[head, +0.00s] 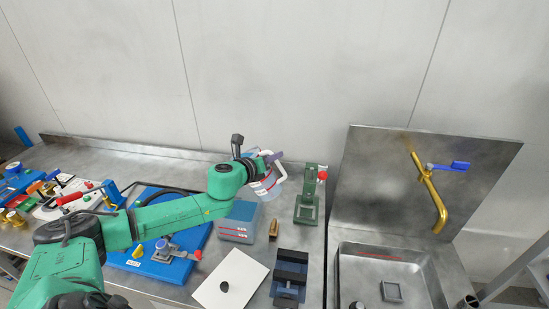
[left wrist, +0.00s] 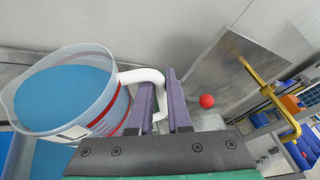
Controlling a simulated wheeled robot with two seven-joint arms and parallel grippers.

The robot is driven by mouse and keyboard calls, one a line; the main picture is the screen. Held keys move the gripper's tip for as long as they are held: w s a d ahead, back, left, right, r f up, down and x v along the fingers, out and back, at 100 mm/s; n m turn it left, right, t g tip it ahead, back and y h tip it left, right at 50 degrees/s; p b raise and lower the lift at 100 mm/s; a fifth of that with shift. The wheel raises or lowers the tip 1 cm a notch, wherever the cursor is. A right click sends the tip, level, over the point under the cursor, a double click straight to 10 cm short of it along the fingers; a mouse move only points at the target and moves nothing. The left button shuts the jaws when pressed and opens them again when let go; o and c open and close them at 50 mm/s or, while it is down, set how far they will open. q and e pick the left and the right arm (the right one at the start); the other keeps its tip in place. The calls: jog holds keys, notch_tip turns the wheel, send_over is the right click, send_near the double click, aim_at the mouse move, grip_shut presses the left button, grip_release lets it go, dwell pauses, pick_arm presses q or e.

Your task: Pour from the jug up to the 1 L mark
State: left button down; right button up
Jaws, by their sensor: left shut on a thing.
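The jug (head: 266,188) is a clear vessel with red markings and a white handle, held above the bench. In the left wrist view the jug (left wrist: 110,108) holds blue liquid. My left gripper (left wrist: 168,100) is shut on its white handle (left wrist: 148,77); it also shows in the head view (head: 268,159). Below the jug stands a blue-grey box-shaped container (head: 238,228) with red marks on its front. I cannot read the marks or see a pouring stream. My right gripper is not in view.
A green stand (head: 307,207) with a red knob is right of the jug. A white sheet (head: 230,281) and a dark fixture (head: 289,278) lie in front. A sink (head: 390,262) with a brass tap (head: 430,190) is at right. A blue board (head: 150,262) is at left.

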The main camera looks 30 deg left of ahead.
pick_arm(q)
jog(key=shift+a+r+n, duration=0.2)
jog(key=shift+r+n, duration=0.05)
jog(key=shift+n, duration=0.05)
jog(key=shift+a+t+h, duration=0.15)
jog(key=shift+t+h, duration=0.15)
jog(key=shift+a+r+n, duration=0.1)
jog(key=shift+n, duration=0.3)
jog(key=shift+s, duration=0.1)
jog(key=shift+a+n, duration=0.3)
jog(key=shift+s+a+f+n+t+h+b, duration=0.15)
jog(key=shift+a+f+n+t+h+b, duration=0.2)
jog(key=shift+b, duration=0.4)
jog(key=shift+s+a+f+n+t+h+b, duration=0.15)
jog(key=shift+a+n+b, duration=0.25)
jog(key=shift+b, duration=0.35)
